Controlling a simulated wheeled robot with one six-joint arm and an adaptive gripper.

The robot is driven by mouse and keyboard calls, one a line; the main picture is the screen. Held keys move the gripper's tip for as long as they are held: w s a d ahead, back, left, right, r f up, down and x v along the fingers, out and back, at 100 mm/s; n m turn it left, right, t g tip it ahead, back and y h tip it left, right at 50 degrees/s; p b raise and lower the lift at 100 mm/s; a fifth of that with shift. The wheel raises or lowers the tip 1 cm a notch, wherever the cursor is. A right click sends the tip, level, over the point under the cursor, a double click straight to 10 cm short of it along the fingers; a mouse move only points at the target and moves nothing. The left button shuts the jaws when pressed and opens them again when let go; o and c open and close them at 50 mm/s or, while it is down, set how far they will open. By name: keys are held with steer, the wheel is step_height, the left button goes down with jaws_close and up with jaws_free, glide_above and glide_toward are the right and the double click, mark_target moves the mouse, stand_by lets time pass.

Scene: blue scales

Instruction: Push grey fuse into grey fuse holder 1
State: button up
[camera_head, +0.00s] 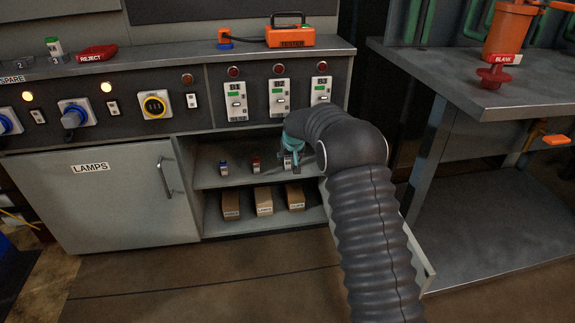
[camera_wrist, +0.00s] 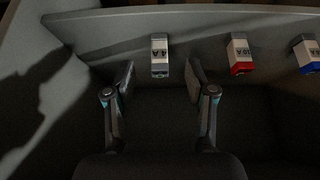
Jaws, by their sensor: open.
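The grey fuse (camera_wrist: 160,55) stands on the shelf, with a pale label on it. In the wrist view it is ahead of my gripper (camera_wrist: 160,78), between the lines of its two spread fingers. My gripper is open and holds nothing; a clear gap shows on each side of the fuse. In the head view my gripper (camera_head: 286,160) is at the right end of the fuse row and partly hides the grey fuse. Three fuse holders are on the panel above; the leftmost (camera_head: 236,100) looks like holder 1, though its label is small.
A red fuse (camera_head: 256,163) and a blue fuse (camera_head: 224,167) stand on the same shelf. Several cardboard boxes (camera_head: 264,201) lie on the shelf below. The countertop edge (camera_head: 180,65) overhangs the panel. A metal bench (camera_head: 480,90) stands to the right.

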mark_target(288, 162)
steer(key=shift+w+a+r+t, duration=0.1)
steer(key=shift+w+a+t, duration=0.05)
steer(key=shift+w, duration=0.2)
steer(key=shift+w+a+r+t, duration=0.1)
steer(key=shift+w+t, duration=0.05)
steer(key=shift+w, duration=0.2)
steer(key=shift+x, duration=1.15)
steer(key=shift+f, duration=0.1)
steer(key=shift+b+x, duration=0.4)
steer(key=shift+x, duration=2.15)
steer(key=shift+s+d+f, duration=0.1)
steer(key=shift+d, duration=0.05)
jaws_close()
